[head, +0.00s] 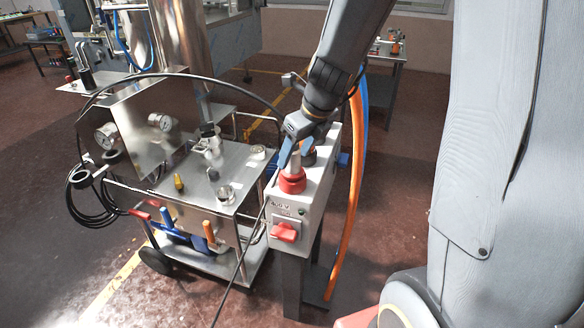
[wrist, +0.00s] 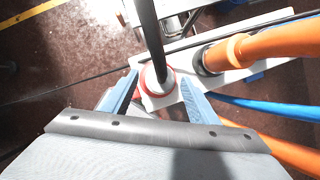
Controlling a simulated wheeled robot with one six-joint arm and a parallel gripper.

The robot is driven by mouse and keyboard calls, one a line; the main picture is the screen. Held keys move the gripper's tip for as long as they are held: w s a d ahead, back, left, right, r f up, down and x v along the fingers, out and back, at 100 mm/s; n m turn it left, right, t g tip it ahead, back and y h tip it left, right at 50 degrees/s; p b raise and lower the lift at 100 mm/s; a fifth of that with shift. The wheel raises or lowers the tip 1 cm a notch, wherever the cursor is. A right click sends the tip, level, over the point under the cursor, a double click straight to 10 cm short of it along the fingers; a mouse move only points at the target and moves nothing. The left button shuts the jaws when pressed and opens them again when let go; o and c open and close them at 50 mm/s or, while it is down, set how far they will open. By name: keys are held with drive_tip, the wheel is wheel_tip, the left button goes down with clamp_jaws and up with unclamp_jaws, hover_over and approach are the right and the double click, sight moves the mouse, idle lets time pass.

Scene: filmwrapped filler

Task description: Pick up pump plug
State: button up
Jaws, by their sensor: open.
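The pump plug is a pale grey body above a red collar (head: 292,184) on top of the light grey socket box (head: 318,197). In the wrist view its red-rimmed end (wrist: 158,98) shows from above, with a thick black cable or stem crossing over it. My gripper (head: 297,152) is open, pointing down over the plug. In the wrist view its two blue fingers (wrist: 159,80) stand on either side of the plug, with visible gaps. Whether the fingertips reach down beside the plug body is hard to tell. Part of the plug is hidden by the fingers in the head view.
A second, dark connector with an orange hose (wrist: 265,46) stands close beside the plug; a blue hose (wrist: 262,106) passes near. A red switch (head: 285,232) is on the box front. A steel pump cart (head: 228,166) with a looped black cable stands left. Floor is open behind.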

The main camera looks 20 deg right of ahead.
drive_tip(key=shift+x, duration=1.1)
drive_tip(key=c, duration=1.3)
